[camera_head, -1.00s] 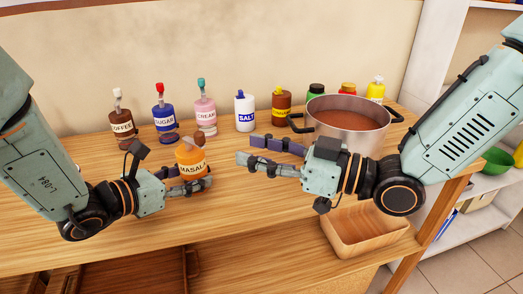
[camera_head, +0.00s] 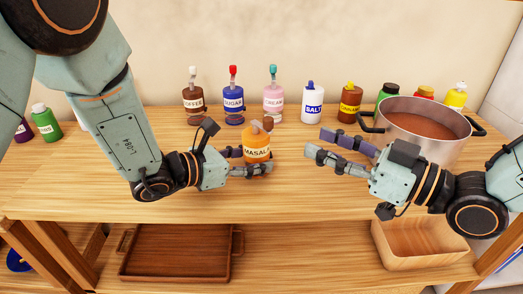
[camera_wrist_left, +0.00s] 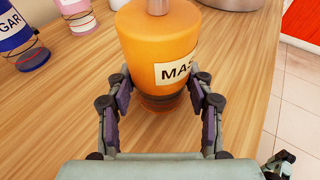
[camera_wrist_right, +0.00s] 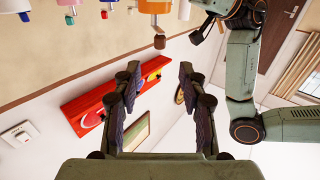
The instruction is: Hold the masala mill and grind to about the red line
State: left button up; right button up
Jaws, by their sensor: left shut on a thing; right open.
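The masala mill (camera_head: 257,147) is orange with a brown knob on top and a MASALA label. It stands upright in front of the cream bottle. My left gripper (camera_head: 252,160) is shut on its lower part. The left wrist view shows the mill (camera_wrist_left: 158,50), its metal neck and dark lower band, with a finger on each side; its top is cut off. My right gripper (camera_head: 316,142) is open and empty, to the right of the mill and apart from it. The right wrist view shows the brown knob (camera_wrist_right: 159,41) beyond my open fingers (camera_wrist_right: 156,72).
Coffee (camera_head: 193,105), sugar (camera_head: 234,105), cream (camera_head: 273,103), salt (camera_head: 313,103) and cinnamon (camera_head: 350,104) containers line the back. A pot (camera_head: 425,138) of brown-red contents stands at the right. A wooden box (camera_head: 420,252) and tray (camera_head: 180,268) lie below. The front tabletop (camera_head: 300,200) is clear.

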jog(key=shift+c, duration=0.3)
jog(key=shift+f, duration=0.15)
jog(key=shift+c, duration=0.7)
jog(key=shift+w+d, duration=0.55)
jog(key=shift+w, duration=0.25)
jog(key=c, duration=0.3)
jog(key=m, duration=0.1)
jog(key=w+d+m+g+y, duration=0.1)
jog(key=shift+w+m, duration=0.2)
jog(key=shift+m, duration=0.1)
grip_shut()
jog(key=m+g, duration=0.3)
jog(key=m, duration=1)
send_near(262, 126)
jog(key=shift+y, duration=0.4)
jog(key=shift+w+a+r, duration=0.15)
jog(key=shift+w+a, duration=0.75)
jog(key=shift+a, duration=0.15)
jog(key=shift+w+a+r, duration=0.1)
jog(key=shift+w+a, duration=0.8)
jog(key=shift+a, duration=0.1)
